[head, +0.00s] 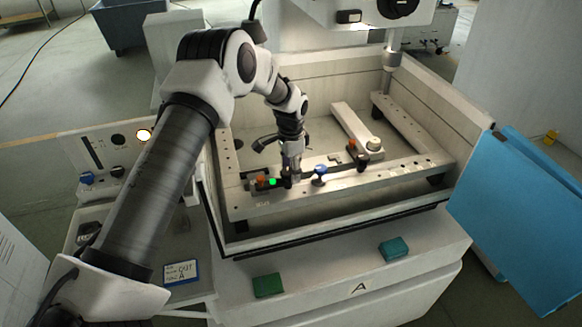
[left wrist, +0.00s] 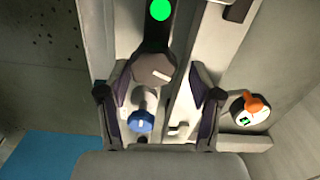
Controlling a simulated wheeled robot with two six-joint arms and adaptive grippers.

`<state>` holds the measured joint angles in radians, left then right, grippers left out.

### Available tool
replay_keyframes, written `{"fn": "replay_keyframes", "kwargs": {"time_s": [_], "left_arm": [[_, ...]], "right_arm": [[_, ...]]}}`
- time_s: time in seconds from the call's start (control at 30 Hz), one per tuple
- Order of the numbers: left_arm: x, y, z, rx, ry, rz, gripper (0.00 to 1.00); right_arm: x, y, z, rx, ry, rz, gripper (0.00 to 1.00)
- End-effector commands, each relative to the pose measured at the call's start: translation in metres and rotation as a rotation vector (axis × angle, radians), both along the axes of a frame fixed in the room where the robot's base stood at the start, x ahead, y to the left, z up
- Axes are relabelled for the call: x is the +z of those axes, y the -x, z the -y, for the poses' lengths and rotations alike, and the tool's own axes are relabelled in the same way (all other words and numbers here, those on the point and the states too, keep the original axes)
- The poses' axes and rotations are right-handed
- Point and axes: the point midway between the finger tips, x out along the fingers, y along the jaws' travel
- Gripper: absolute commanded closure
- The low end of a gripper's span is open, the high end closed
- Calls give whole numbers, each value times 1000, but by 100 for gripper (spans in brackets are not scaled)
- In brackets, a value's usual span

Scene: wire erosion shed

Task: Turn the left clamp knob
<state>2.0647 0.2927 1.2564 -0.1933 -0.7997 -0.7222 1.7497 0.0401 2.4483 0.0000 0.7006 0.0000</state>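My left gripper (head: 291,172) points down over the left part of the front rail in the head view. In the left wrist view the gripper (left wrist: 158,78) is open, with one finger on each side of a dark faceted knob (left wrist: 153,68) that has a pale line on top. Gaps show on both sides of the knob, so it does not look gripped. In the head view the gripper mostly hides this knob. A green light (head: 272,182) is beside it; the light also shows in the left wrist view (left wrist: 160,9). My right gripper is not in view.
A blue knob (head: 320,170) stands right of the gripper, close to the fingers. An orange knob (head: 261,182) is to the left. Another dark knob (head: 362,161) is farther right. The tank wall (head: 430,88) surrounds the frame; a blue panel (head: 515,210) is at right.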

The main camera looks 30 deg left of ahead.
Motion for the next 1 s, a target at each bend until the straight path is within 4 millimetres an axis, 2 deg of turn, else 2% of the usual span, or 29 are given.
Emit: {"fn": "replay_keyframes", "kwargs": {"time_s": [0.03,0.1,0.13,0.4,0.6,0.83,0.87,0.9,0.93,1.0], "left_arm": [[1,0,0,0,0,0,60],[1,0,-1,0,0,1,85],[2,0,-1,0,0,1,92],[3,0,-1,-1,0,1,92],[3,-1,-1,-107,2,3,92],[5,-1,-1,-112,1,5,92],[5,-1,-1,-112,1,5,50],[5,-1,-1,-112,1,5,36],[4,-1,-1,-112,2,5,32],[4,-1,-1,-112,2,3,32]], "right_arm": [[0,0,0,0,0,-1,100],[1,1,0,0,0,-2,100],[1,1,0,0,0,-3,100],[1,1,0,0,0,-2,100],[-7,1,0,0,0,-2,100],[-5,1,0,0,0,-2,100],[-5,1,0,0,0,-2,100],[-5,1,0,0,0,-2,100],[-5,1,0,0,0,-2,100],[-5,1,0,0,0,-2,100]]}}
